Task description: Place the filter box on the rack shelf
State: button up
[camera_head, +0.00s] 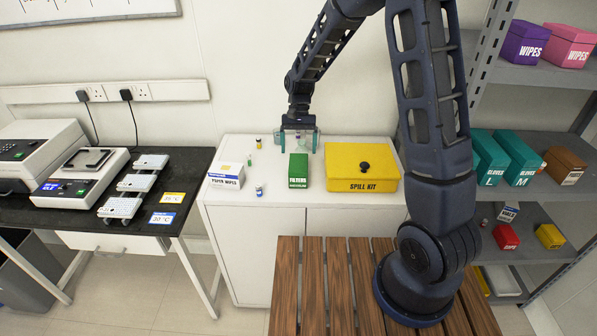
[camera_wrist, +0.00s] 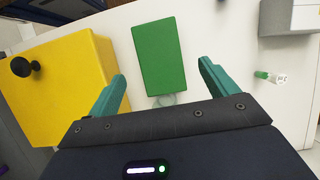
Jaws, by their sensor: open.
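The green filter box (camera_head: 298,171) stands on the white cabinet, just left of the yellow spill kit. My gripper (camera_head: 298,143) is open above and behind it, with its teal fingers apart. In the wrist view the green box (camera_wrist: 159,56) lies ahead of the spread fingers of my gripper (camera_wrist: 163,88), lined up with the gap. The box does not appear to be held. The rack shelf (camera_head: 540,187) stands at the right, with glove boxes and smaller boxes on its levels.
The yellow spill kit (camera_head: 362,167) stands close right of the filter box. A paper wipes box (camera_head: 226,176) and several small vials are to the left. Purple (camera_head: 526,42) and pink (camera_head: 569,45) wipes boxes fill part of the upper rack shelf. A wooden slatted surface (camera_head: 311,290) lies in front.

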aim_at(299, 162)
jog(key=shift+x, duration=4.45)
jog(key=shift+w+f, duration=0.25)
jog(key=shift+f, duration=0.05)
jog(key=c, duration=1.2)
jog(key=shift+r, duration=0.1)
notch_tip(299, 162, up, 19)
jog(key=w+a+r+n+h, duration=0.1)
jog(key=w+a, duration=0.3)
jog(key=a, duration=0.4)
jog(key=w+a+r+n+h, duration=0.1)
jog(key=w+a+r+n, duration=0.3)
jog(key=a, duration=0.4)
jog(key=w+a+r+n+t, duration=0.1)
jog(key=w+a+r+n, duration=0.2)
jog(key=w+a, duration=0.2)
jog(key=a, duration=0.3)
jog(key=shift+w+a+r+h, duration=0.2)
jog(key=shift+w+a+h, duration=0.05)
jog(key=shift+w+h, duration=0.15)
